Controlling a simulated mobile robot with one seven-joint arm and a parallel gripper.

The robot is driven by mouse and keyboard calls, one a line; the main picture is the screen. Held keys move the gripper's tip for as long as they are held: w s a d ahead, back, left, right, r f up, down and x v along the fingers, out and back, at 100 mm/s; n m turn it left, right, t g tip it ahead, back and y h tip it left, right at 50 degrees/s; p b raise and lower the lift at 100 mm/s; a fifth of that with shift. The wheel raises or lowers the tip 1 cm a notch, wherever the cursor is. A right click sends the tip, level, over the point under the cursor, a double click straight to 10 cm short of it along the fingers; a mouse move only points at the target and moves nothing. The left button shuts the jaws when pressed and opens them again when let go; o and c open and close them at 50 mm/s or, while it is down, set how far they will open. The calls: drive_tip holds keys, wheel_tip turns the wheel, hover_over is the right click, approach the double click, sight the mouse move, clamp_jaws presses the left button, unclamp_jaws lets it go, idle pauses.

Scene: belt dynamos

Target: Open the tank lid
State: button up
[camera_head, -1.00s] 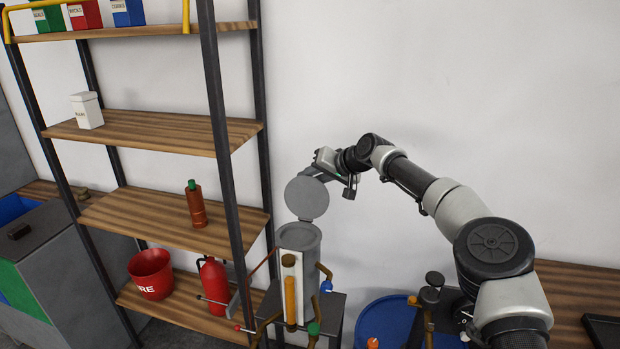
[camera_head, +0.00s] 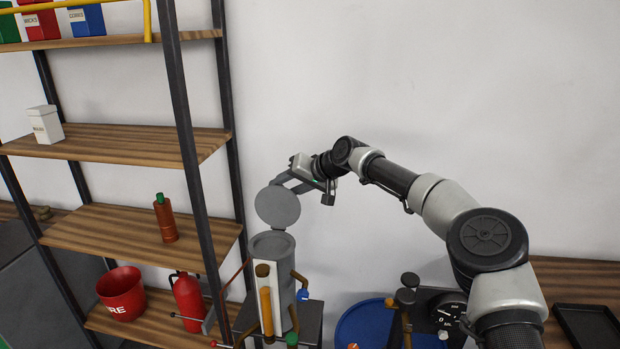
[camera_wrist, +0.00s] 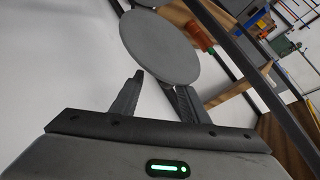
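The tank (camera_head: 272,245) is a grey cylinder on a dark stand, with its top open. Its round grey lid (camera_head: 278,207) stands raised, nearly upright, above the back of the rim. In the wrist view the lid (camera_wrist: 160,47) is a grey disc just beyond the fingers. My gripper (camera_head: 284,183) is at the lid's upper right edge. In the wrist view its two fingers (camera_wrist: 160,88) are apart, with a gap between them. The right finger is close to the lid's edge; I cannot tell whether it touches.
A shelf rack stands left of the tank, holding a brown bottle (camera_head: 165,218), a red bucket (camera_head: 121,293) and a red extinguisher (camera_head: 188,300). A blue round tray (camera_head: 366,325) lies right of the tank. The wall area above the tank is clear.

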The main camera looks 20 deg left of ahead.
drive_tip(key=b+v, duration=0.2)
drive_tip(key=v, duration=1.3)
